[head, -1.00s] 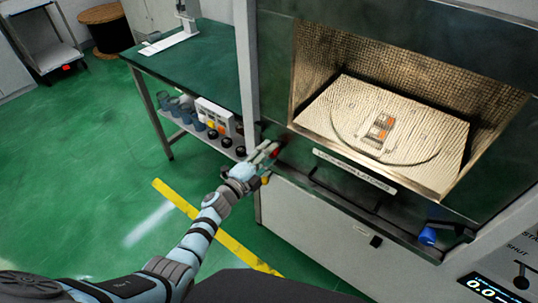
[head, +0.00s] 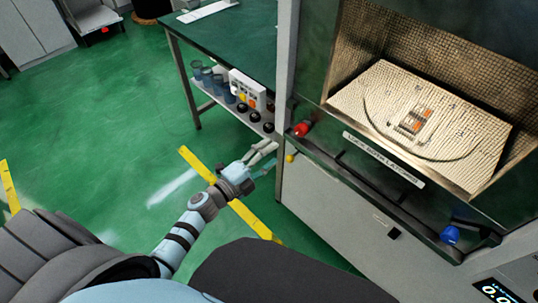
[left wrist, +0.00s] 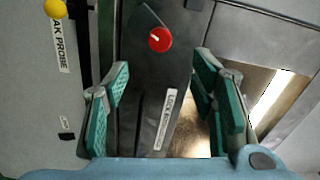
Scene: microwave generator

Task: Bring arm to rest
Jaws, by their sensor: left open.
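My left gripper (head: 262,158) is in front of the microwave cabinet's left edge in the head view, over the green floor. It is open and empty. In the left wrist view its two green-padded fingers (left wrist: 160,100) stand apart, with the red knob (left wrist: 160,39) seen between and beyond them. The red knob also shows in the head view (head: 302,130), up and right of the fingertips and apart from them. My right gripper is in neither view.
The microwave cabinet (head: 340,215) has an open cavity holding a tray (head: 375,85) with small orange-and-white parts. A blue knob (head: 450,235) is at its right. A green-topped bench (head: 235,40) stands behind.

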